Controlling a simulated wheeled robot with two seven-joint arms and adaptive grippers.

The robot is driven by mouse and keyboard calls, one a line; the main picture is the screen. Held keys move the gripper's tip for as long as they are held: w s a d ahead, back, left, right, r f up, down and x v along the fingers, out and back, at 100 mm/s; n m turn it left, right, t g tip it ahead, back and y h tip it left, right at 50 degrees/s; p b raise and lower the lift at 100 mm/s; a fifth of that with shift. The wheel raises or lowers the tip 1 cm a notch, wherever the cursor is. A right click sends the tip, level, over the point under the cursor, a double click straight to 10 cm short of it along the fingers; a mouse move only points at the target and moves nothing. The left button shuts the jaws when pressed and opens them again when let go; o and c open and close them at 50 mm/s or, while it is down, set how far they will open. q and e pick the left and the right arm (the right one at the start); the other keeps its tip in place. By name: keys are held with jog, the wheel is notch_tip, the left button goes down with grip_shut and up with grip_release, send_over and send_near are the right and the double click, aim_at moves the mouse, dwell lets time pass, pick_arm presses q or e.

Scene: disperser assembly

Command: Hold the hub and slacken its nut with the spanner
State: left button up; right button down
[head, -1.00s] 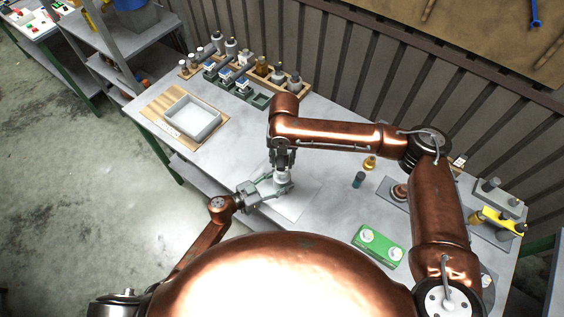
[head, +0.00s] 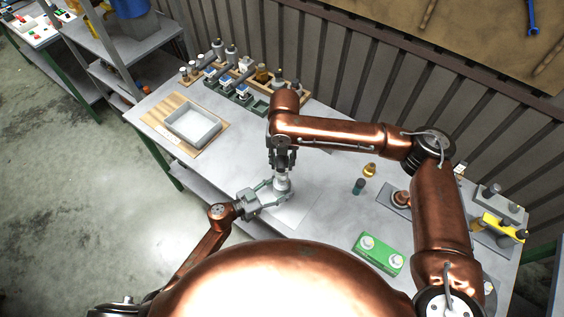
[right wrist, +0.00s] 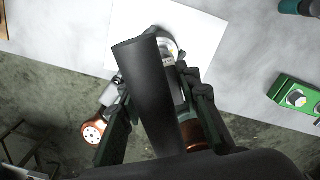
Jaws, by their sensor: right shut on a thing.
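The hub (head: 283,187) is a small pale, silvery round part, standing near the white sheet at the table's front edge. It shows partly in the right wrist view (right wrist: 168,46), behind a dark tool. My left gripper (head: 276,191) reaches it from the left, with one finger on either side; whether the fingers touch it is too small to tell. My right gripper (head: 283,166) points down just above the hub. It is shut on the dark, thick-handled tool (right wrist: 150,85), which I take for the spanner. The nut is hidden, and I cannot tell whether the spanner touches it.
A white sheet (head: 297,212) lies under the work area. A green block (head: 379,254) with two pale round parts lies to the right. A dark small bottle (head: 358,187) and a brass part (head: 369,169) stand nearby. A grey tray (head: 176,127) and bottle racks are farther back.

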pick_arm(q)
jog(key=o, duration=0.4)
jog(key=v, duration=1.1)
jog(key=shift+s+a, duration=0.2)
jog(key=shift+a, duration=0.1)
jog(key=shift+s+a, duration=0.1)
jog(key=shift+a, duration=0.05)
